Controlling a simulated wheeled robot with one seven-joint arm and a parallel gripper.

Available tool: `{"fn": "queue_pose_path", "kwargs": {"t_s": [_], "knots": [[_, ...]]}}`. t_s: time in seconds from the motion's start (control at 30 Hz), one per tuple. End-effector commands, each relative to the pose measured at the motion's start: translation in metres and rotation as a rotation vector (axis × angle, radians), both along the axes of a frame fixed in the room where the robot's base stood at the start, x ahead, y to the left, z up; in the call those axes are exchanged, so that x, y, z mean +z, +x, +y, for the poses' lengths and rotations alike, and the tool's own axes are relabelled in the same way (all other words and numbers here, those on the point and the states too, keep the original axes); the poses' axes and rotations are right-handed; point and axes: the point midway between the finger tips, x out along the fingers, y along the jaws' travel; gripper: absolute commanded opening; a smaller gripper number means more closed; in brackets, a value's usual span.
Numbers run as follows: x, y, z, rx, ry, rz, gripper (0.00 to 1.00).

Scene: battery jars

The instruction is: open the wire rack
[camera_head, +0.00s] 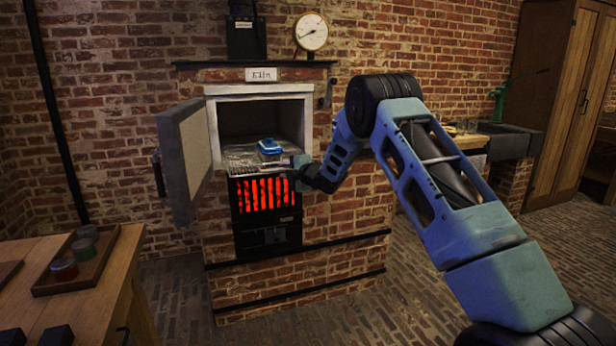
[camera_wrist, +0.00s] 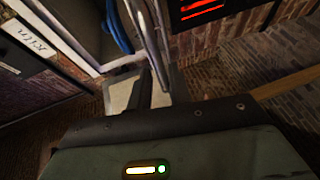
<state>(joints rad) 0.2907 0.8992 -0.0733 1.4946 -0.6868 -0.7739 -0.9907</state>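The wire rack (camera_head: 241,161) lies level in the mouth of the kiln (camera_head: 209,97), its front edge above the glowing red grate. A blue object (camera_head: 269,146) sits on the rack's right part. My gripper (camera_head: 299,170) is at the rack's front right corner. In the wrist view, a metal bar of the rack (camera_wrist: 146,35) runs down to my fingers (camera_wrist: 150,92), which look close together around its lower end. The grip itself is dark and partly hidden, so I cannot tell whether they are closed on it. The blue object (camera_wrist: 117,28) also shows there.
The kiln's door (camera_head: 187,158) stands swung open on the left. The red-hot grate (camera_head: 264,194) is just below the rack. A wooden table (camera_head: 95,302) with a tray of jars (camera_head: 77,262) stands at front left. Brick floor in front of the kiln is clear.

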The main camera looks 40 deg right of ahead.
Motion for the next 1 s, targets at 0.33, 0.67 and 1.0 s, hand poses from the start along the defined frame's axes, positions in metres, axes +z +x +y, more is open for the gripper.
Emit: {"fn": "queue_pose_path", "kwargs": {"t_s": [0.33,0.67,1.0], "knots": [[0.014,-0.078,-0.011,-0.004,0.0,0.0,0.2],[0.022,-0.123,-0.016,-0.002,0.0,0.0,0.2],[0.023,-0.128,-0.016,-0.002,0.0,0.001,0.2]]}}
